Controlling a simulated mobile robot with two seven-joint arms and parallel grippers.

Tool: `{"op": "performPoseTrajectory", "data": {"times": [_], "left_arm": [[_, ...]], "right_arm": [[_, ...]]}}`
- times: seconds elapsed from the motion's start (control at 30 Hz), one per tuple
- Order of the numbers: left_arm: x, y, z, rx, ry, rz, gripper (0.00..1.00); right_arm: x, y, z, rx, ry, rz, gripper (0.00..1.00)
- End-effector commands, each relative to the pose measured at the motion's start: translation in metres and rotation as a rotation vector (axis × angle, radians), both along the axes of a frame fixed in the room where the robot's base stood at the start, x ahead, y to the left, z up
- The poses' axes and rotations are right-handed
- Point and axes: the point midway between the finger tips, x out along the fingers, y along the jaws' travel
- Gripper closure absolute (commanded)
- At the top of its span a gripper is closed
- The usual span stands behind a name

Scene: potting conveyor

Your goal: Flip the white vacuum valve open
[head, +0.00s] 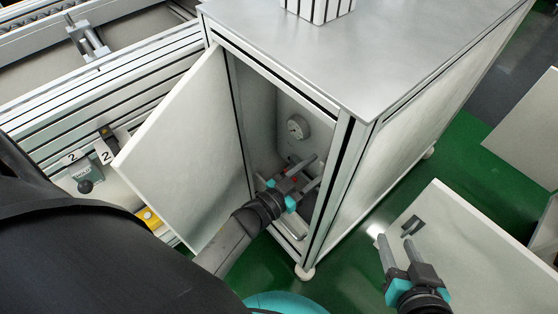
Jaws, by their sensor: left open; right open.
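A grey cabinet (345,215) stands in the middle of the head view with its front door (190,150) swung open to the left. Inside it, a round white gauge (298,127) is on the inner wall. My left gripper (313,172) reaches in through the opening, below the gauge, with its fingers apart and nothing seen between them. A small red part (294,179) shows at its fingers. I cannot pick out the white vacuum valve clearly; the gripper covers part of the interior. My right gripper (397,243) is open and empty, outside the cabinet at lower right.
The conveyor frame (110,75) runs along the left, with a black-knobbed control (85,186). Door edge and cabinet posts flank my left arm.

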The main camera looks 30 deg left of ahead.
Motion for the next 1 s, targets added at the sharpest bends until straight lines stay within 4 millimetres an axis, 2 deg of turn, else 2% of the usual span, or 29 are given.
{"op": "performPoseTrajectory", "data": {"times": [0.37,0.8,0.9,1.0], "left_arm": [[-0.038,0.014,0.001,0.002,0.002,0.0,0.51],[-0.09,0.033,0.001,0.002,0.003,0.0,0.51],[-0.102,0.038,0.001,0.002,0.002,0.0,0.51],[-0.114,0.041,0.001,0.002,0.002,-0.001,0.51]], "right_arm": [[-0.016,-0.029,0.0,-0.107,0.208,-0.031,0.5],[-0.048,-0.064,0.006,-0.21,0.459,-0.081,0.5],[-0.055,-0.069,0.006,-0.224,0.504,-0.09,0.5],[-0.053,-0.068,-0.002,-0.225,0.512,-0.087,0.5]]}}
